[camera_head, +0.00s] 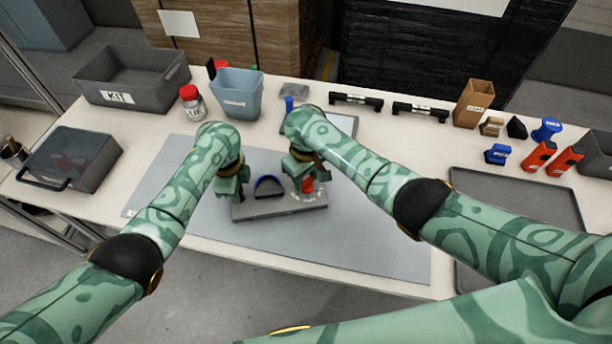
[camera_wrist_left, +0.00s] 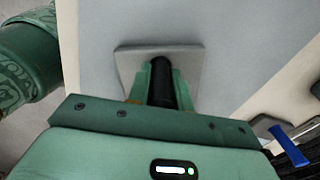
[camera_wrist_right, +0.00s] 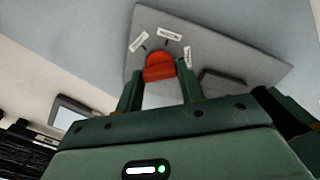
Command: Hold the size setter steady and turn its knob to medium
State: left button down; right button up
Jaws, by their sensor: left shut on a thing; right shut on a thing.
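The size setter is a grey block (camera_head: 285,214) on the grey mat, also seen in the right wrist view (camera_wrist_right: 215,45). Its red knob (camera_wrist_right: 158,68) has several small white labels beyond it, too small to read; which one it points to I cannot tell. My right gripper (camera_wrist_right: 159,82) is shut on the knob, one finger each side; in the head view the gripper (camera_head: 307,188) partly hides it. My left gripper (camera_wrist_left: 162,90) is shut on a black upright part (camera_wrist_left: 161,80) of the setter. A dark arch with a blue edge (camera_head: 268,187) shows between the grippers.
A grey KIT bin (camera_head: 135,85), a blue-grey bin (camera_head: 238,95) and a red-lidded jar (camera_head: 192,103) stand behind on the left. Black handles (camera_head: 355,101), a cardboard box (camera_head: 474,103) and red and blue parts (camera_head: 540,155) lie behind on the right. The mat (camera_head: 370,240) is clear in front.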

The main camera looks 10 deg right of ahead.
aim_at(306, 180)
jog(key=shift+n, duration=0.3)
jog(key=n, duration=1.1)
dwell(0.5)
jog(key=o, duration=1)
notch_tip(306, 180, up, 12)
